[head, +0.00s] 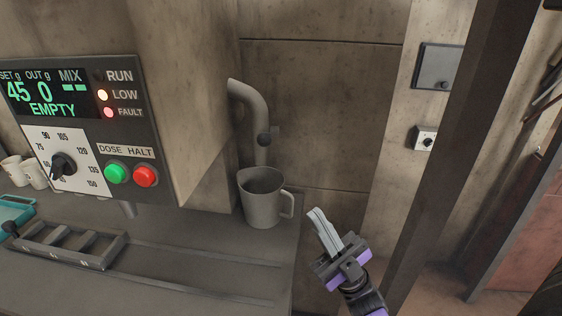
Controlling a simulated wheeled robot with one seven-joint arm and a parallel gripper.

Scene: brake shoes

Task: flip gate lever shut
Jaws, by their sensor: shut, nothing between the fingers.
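My gripper (318,220) is at the lower right, its light grey fingers together and empty, pointing up and left. It stands right of a grey jug (262,205) with a handle, apart from it in the picture. No part is labelled as a gate lever. I cannot tell which one belongs to the gate.
A control panel (118,148) reads EMPTY, with lit LOW and FAULT lamps, above the grey bench (180,260). A slotted rack (65,243), white cups (36,178) and a teal tray (10,214) are at left. A dark post (440,130) stands right of my gripper.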

